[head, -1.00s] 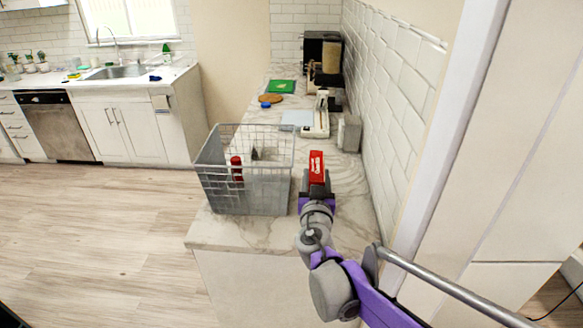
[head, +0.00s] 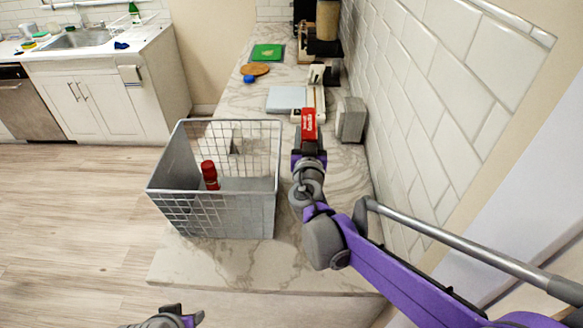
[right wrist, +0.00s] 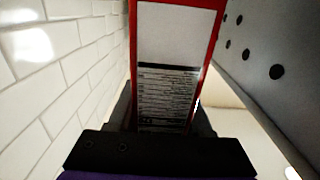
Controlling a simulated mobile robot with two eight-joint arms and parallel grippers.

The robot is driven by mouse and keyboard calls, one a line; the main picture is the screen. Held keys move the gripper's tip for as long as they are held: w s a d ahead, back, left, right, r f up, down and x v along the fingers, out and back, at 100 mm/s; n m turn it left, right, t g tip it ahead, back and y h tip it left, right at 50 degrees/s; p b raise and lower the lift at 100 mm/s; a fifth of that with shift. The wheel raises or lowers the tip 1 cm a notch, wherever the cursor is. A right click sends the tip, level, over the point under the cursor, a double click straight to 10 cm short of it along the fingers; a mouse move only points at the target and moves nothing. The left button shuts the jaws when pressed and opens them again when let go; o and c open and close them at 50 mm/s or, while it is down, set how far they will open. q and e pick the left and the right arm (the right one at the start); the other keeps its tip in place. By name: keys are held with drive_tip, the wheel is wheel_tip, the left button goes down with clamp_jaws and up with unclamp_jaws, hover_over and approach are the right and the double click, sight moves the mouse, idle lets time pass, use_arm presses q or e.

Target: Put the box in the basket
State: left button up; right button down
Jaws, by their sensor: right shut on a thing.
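The red box (head: 308,125) is held upright in my right gripper (head: 309,150), just right of the basket's rim. In the right wrist view the box (right wrist: 175,45) fills the middle, a white printed panel with red edges, between the dark fingers. The grey wire basket (head: 225,215) stands on the counter, open at the top. A red-capped bottle and a pale item are inside it. My left gripper (head: 180,314) shows only partly at the bottom edge, low and left of the counter; its opening is unclear.
The marble counter (head: 215,262) runs back along a white tiled wall (head: 420,110) on the right. Bare counter lies in front.

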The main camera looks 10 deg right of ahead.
use_arm(q)
drive_tip(key=shift+s+f+b, duration=0.35)
drive_tip(key=shift+f+b, duration=0.05)
drive_tip(key=shift+f, duration=0.2)
drive_tip(key=shift+s+f+b, duration=0.3)
drive_tip(key=shift+f+b, duration=0.05)
drive_tip(key=shift+f, duration=0.25)
use_arm(e)
drive_tip(key=shift+s+f, duration=0.2)
drive_tip(key=shift+f, duration=3.75)
drive_tip(key=shift+f, duration=0.2)
drive_tip(key=shift+c, duration=1.6)
unclamp_jaws()
drive_tip(key=shift+r, duration=0.15)
